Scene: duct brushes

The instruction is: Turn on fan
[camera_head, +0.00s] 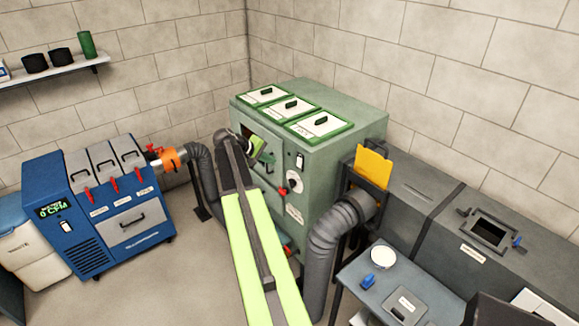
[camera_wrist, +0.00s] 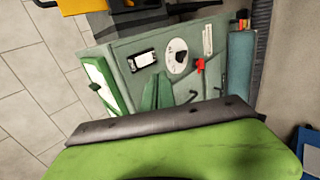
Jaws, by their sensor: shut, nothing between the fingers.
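The blue machine (camera_head: 105,205) at left in the head view has a green display (camera_head: 55,210) reading 0 CFM and a small rocker switch (camera_head: 66,226) below it. The green cabinet (camera_head: 340,135) in the middle has another rocker switch (camera_head: 299,160) and a dial (camera_head: 295,182) on its front. In the wrist view, the same cabinet switch (camera_wrist: 142,59) and dial (camera_wrist: 178,57) show beyond my gripper (camera_wrist: 159,86). My gripper (camera_head: 259,148) is shut and empty before the cabinet's front, apart from both switches. No label identifies the fan clearly.
A grey hose (camera_head: 325,250) curves at the cabinet's right. An orange collar (camera_head: 170,158) joins the blue machine to another hose (camera_head: 203,180). A small table (camera_head: 365,300) stands at front right. Floor is open before the blue machine.

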